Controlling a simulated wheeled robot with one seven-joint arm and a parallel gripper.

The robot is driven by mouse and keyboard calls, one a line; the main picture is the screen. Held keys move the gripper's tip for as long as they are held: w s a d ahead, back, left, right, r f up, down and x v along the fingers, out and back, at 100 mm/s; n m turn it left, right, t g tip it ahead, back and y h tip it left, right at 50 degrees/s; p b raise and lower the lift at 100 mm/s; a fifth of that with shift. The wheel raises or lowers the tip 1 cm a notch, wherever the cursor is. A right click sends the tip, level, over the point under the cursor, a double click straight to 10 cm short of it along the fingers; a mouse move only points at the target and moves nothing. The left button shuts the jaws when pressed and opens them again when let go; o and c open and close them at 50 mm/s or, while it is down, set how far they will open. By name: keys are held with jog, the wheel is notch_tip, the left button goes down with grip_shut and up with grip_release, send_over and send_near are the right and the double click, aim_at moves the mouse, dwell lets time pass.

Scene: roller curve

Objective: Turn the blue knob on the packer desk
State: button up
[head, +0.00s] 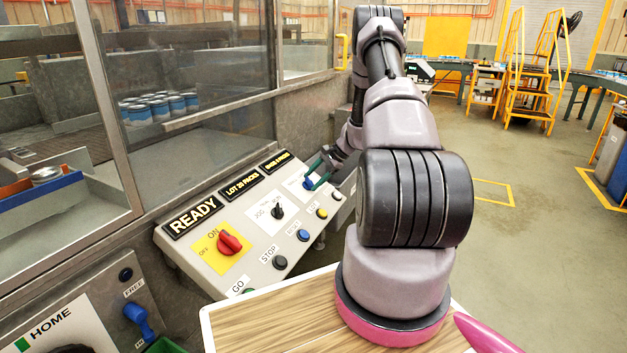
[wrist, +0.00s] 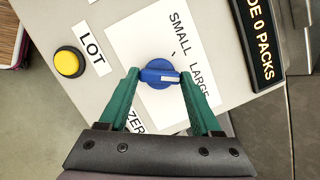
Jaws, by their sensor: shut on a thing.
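The blue knob (wrist: 157,72) sits on a white plate (wrist: 185,45) marked SMALL and LARGE on the packer desk. In the wrist view its white-marked handle points right, toward the right fingertip and the side of LARGE. My gripper (wrist: 160,76) has its two green fingers on either side of the knob, shut on it. In the head view my gripper (head: 318,172) is at the far end of the sloped desk (head: 215,272), and a little of the blue knob (head: 308,184) shows beside the green fingers.
A yellow button (wrist: 68,62) marked LOT lies left of the knob in the wrist view. On the desk in the head view are a red ON/OFF knob (head: 229,243), a black selector (head: 277,211) and several buttons. A glazed machine wall (head: 210,120) stands behind the desk.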

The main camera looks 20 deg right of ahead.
dwell(0.4)
jog(key=o, duration=1.4)
jog(key=v, duration=1.1)
